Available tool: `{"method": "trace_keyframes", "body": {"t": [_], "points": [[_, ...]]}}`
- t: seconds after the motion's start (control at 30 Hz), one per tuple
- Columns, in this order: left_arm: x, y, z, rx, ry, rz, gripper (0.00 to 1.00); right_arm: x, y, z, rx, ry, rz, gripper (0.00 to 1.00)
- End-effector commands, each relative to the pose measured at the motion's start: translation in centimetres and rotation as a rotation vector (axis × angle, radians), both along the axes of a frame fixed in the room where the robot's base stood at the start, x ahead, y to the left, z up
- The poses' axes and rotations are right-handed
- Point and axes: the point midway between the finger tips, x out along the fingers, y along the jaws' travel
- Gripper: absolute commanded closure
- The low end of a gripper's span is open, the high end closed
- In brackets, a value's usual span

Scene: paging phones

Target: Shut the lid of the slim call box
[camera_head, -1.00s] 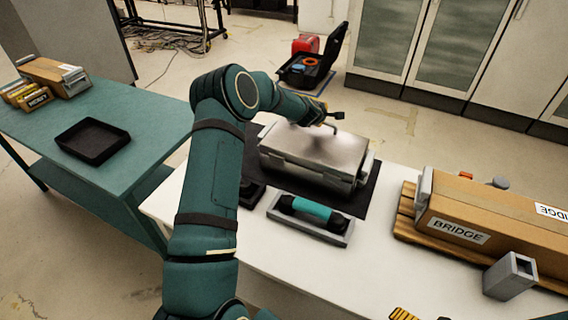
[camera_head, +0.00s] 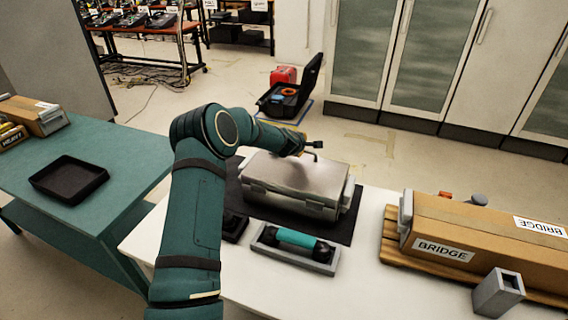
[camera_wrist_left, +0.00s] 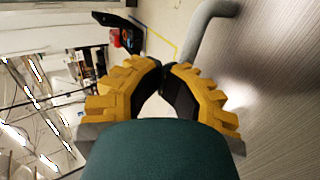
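The slim call box (camera_head: 312,178) is a grey metal case on a dark mat on the white table. Its lid looks down, lying flat over the body; whether a small gap remains I cannot tell. My left gripper (camera_head: 303,143) is at the far edge of the box top, beside a grey bent tube. In the left wrist view my gripper (camera_wrist_left: 164,70) has its yellow-backed fingers together with nothing visible between them. The brushed metal lid (camera_wrist_left: 275,75) fills the right side there, and the grey tube (camera_wrist_left: 200,28) rises past the fingertips. My right gripper is out of view.
A handset with a teal grip lies in a grey tray (camera_head: 262,245) in front of the box. A "BRIDGE" carton (camera_head: 470,232) on a pallet and a grey block (camera_head: 497,292) stand at right. A green table (camera_head: 110,205) with a black tray (camera_head: 68,180) is at left.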

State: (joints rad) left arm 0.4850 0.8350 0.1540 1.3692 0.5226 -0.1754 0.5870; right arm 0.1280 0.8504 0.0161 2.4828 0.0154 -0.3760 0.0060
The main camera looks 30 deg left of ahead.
Motion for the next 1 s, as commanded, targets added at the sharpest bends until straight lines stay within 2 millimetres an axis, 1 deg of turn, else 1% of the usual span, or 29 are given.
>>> {"method": "trace_keyframes", "body": {"t": [0.03,0.17,0.3,0.5,0.6,0.7,1.0], "points": [[-0.1,0.2,1.3,0.002,-0.003,0.000,1.00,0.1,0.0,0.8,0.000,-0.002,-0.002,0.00],[-0.2,0.8,4.4,0.007,-0.013,0.001,1.00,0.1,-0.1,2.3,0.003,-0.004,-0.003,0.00],[-0.7,0.4,7.5,0.008,-0.016,-0.002,1.00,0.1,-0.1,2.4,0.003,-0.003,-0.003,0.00],[-1.5,0.3,11.3,0.007,-0.016,-0.001,1.00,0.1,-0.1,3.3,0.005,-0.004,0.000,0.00],[-1.7,0.2,12.5,0.008,-0.016,-0.001,1.00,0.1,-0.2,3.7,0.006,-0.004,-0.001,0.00],[-1.9,0.2,13.2,0.006,-0.015,0.000,1.00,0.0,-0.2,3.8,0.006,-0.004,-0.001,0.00],[-2.0,0.3,13.5,0.005,-0.015,0.001,1.00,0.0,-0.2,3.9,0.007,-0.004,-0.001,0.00]]}}
